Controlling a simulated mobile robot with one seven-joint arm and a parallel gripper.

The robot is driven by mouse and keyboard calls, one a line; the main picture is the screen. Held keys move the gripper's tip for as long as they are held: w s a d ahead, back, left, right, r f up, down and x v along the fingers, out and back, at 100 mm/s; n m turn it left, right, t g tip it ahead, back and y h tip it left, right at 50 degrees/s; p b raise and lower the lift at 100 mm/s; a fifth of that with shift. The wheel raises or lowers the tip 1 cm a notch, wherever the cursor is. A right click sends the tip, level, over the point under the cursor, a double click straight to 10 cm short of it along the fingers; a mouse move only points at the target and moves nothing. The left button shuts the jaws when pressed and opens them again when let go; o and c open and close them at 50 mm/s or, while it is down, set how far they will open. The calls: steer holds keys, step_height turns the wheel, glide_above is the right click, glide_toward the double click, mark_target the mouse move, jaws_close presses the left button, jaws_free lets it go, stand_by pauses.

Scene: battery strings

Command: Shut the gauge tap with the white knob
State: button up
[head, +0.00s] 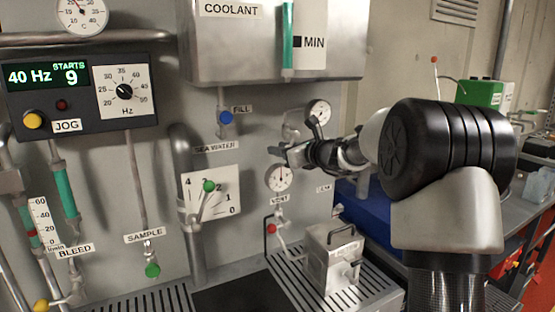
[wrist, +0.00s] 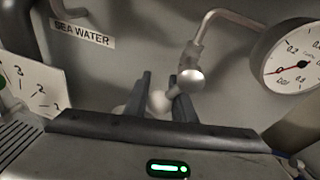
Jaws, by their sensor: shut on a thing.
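The gauge tap shows in the wrist view as a bent metal pipe with a rounded silver body (wrist: 190,78) at its lower end. Its white knob (wrist: 158,102) is between the two fingers of my gripper (wrist: 162,92), which is shut on it. In the head view my gripper (head: 284,152) reaches in from the right to the wall, just below the metal pipework. The knob is hidden or too small to tell there. A round gauge (wrist: 291,58) is right of the tap in the wrist view; it also shows in the head view (head: 319,112).
The SEA WATER dial plate (head: 222,181) with a green-knobbed lever (head: 208,186) is to the left. A metal can (head: 333,262) stands on the grating below.

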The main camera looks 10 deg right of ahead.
steer(key=shift+w+d+f+n+h+b, duration=0.15)
steer(key=shift+d+n+h+b, duration=0.3)
steer(key=shift+n+b, duration=0.75)
steer(key=shift+w+d+n+h+b, duration=0.25)
steer(key=shift+d+n+b, duration=0.25)
steer(key=shift+n+b, duration=0.65)
steer(key=shift+d, duration=0.1)
steer(key=o, duration=1)
steer(key=shift+s, duration=0.1)
